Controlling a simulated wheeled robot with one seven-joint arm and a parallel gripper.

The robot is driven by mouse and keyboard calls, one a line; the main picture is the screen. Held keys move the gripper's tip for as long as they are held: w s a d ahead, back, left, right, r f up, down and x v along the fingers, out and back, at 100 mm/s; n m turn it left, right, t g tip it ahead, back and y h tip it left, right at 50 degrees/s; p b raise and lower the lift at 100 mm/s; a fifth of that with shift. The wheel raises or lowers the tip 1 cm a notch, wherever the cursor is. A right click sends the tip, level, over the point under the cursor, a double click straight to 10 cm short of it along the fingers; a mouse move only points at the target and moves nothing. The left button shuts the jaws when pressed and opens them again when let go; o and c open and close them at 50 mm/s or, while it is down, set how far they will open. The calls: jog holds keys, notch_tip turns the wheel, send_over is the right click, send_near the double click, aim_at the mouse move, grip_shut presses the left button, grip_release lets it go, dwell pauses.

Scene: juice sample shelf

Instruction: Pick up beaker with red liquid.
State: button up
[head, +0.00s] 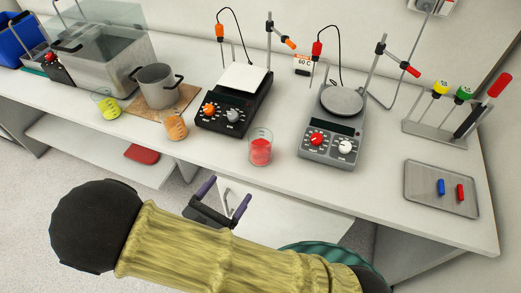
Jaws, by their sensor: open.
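The beaker with red liquid (261,149) stands upright on the white bench near its front edge, between the two hotplates. Its lower part is filled with red liquid and its upper glass is clear. My gripper (224,193) is open, with its two purple-tipped fingers apart and nothing between them. It is in front of the bench edge, below and left of the red beaker in the picture, apart from it. Part of the gripper is hidden behind my arm.
Beakers with orange liquid (174,127) and yellow-green liquid (107,107) stand to the left by a metal pot (157,86). An orange-knobbed hotplate (240,95) and a red-knobbed hotplate (335,130) flank the red beaker. A metal tray (422,205) lies right.

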jog(key=p, duration=0.2)
send_near(265, 139)
jog(key=shift+w+d+f, duration=0.25)
jog(key=shift+w+d, duration=0.45)
jog(key=shift+w, duration=0.25)
jog(key=p+x, duration=0.1)
jog(key=x, duration=0.4)
jog(key=shift+w+p, duration=0.15)
jog(key=shift+p, duration=0.2)
jog(key=shift+c, duration=0.5)
jog(key=shift+a, duration=0.1)
jog(key=c, duration=1.1)
jog(key=shift+r, duration=0.25)
jog(key=shift+c, duration=0.2)
